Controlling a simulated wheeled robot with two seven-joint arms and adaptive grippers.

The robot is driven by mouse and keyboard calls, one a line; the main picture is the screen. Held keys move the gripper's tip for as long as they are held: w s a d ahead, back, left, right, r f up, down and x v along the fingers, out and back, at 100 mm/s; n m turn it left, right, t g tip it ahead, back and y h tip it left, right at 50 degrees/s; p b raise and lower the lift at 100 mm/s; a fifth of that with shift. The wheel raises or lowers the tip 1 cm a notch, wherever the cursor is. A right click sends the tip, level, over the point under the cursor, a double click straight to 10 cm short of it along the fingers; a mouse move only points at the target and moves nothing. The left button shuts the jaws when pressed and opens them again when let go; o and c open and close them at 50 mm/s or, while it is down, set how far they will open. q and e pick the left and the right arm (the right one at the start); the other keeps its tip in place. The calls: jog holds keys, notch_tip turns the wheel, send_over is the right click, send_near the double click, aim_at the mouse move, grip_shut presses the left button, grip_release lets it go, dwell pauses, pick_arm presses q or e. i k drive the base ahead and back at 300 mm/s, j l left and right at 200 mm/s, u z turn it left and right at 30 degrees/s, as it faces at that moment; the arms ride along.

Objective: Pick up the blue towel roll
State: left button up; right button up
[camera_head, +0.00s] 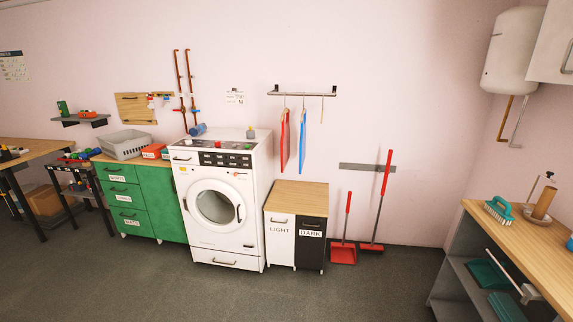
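A blue roll-shaped thing (198,130) lies on its side on top of the white washing machine (214,245), near its back left. It is small in the view, and I cannot tell for sure that it is a towel roll. Another blue thing (570,243) is cut off by the right edge of the view, on the right worktop; its shape is not clear. Neither of my grippers is in view.
A green drawer cabinet (163,197) with a grey basket (123,143) stands left of the washer. A light/dark hamper (296,225) stands right of it. The right worktop (505,232) holds a teal brush (499,210) and a brown roll (544,203). The middle floor is clear.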

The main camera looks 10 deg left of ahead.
aim_at(196, 131)
jog(key=i+u, duration=0.35)
jog(key=i, duration=0.45)
jog(key=i+l+u, duration=0.3)
jog(key=i, duration=0.55)
jog(key=i+j, duration=0.1)
jog(key=i, duration=0.35)
jog(key=i+j+u, duration=0.15)
jog(key=i, duration=0.3)
jog(key=i+j+z, duration=0.1)
jog(key=i, duration=0.25)
jog(key=i+j+z, duration=0.15)
jog(key=i, duration=0.15)
